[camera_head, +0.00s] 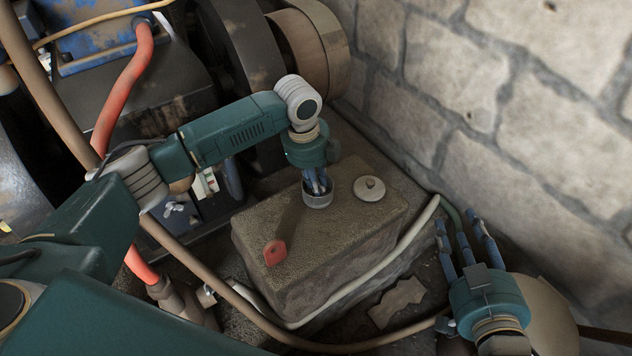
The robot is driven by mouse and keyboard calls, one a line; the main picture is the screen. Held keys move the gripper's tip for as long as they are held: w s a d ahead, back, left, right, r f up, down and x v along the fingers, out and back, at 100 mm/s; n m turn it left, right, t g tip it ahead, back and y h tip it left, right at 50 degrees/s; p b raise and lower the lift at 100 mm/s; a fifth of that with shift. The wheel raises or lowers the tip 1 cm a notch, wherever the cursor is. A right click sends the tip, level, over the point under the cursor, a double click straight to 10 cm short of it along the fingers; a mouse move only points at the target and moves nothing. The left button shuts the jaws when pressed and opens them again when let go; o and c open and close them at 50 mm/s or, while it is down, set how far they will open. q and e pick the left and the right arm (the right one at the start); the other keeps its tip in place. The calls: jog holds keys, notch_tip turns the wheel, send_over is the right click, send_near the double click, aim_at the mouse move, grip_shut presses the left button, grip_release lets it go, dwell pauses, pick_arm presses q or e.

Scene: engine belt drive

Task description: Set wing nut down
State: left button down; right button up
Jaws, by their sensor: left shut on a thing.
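My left gripper (316,187) comes down over a small round metal tin (317,201) on the stone block, with its fingertips at or just inside the tin's rim. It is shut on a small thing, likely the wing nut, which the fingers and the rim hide. Another wing nut (173,207) shows on the dark engine part at the left, below my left arm. My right gripper (463,238) is at the lower right, beside the block, with its fingers spread and nothing between them.
A round lid with a knob (369,188) and a red piece (274,252) lie on the stone block (345,240). Hoses run around the block. A stone wall (510,130) bounds the right, and the engine (150,90) with its pulleys fills the upper left.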

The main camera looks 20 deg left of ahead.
pick_arm(q)
jog(key=c, duration=1.5)
grip_release()
jog(key=shift+c, duration=0.2)
